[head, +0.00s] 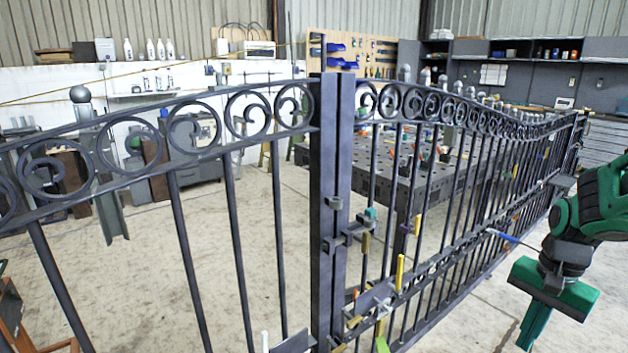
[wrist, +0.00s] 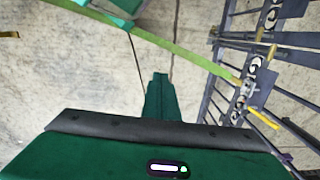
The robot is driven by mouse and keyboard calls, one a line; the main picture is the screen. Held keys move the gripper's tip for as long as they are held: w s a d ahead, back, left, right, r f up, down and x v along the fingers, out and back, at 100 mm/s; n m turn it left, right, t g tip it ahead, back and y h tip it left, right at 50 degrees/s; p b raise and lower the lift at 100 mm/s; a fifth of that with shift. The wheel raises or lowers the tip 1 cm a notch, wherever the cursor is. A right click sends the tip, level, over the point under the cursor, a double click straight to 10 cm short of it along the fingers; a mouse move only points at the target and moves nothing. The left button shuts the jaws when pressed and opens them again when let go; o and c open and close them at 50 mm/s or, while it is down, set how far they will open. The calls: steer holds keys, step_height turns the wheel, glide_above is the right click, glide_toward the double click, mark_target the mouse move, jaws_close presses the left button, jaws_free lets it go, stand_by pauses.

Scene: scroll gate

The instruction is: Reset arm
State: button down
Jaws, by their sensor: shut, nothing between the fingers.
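My gripper (head: 532,338) is green with a dark mount and hangs from my green arm at the right of the head view, pointing down. It is in front of the right-hand part of the dark metal scroll gate (head: 329,200) and looks apart from it. In the wrist view the green fingers (wrist: 160,82) are together with nothing between them, above bare floor. The gate also shows in the wrist view, along the right side (wrist: 218,75).
Small clamps (head: 365,240) and yellow pieces (head: 400,272) stick out from the gate. A blue-handled tool (head: 503,236) juts from it near my arm. A long green strip (wrist: 180,52) crosses the wrist view. A perforated worktable (head: 375,180) stands behind. Concrete floor (head: 475,315) is clear in front.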

steer(key=s+r+n, duration=0.2)
steer(key=s, duration=0.5)
steer(key=s+a+r+n, duration=0.1)
steer(key=s+r+n, duration=0.2)
steer(key=s, duration=0.4)
steer(key=shift+s, duration=0.35)
steer(key=shift+r, duration=0.1)
steer(key=shift+w+f+h, duration=0.25)
steer(key=shift+w+h, duration=0.05)
steer(key=shift+w, duration=0.4)
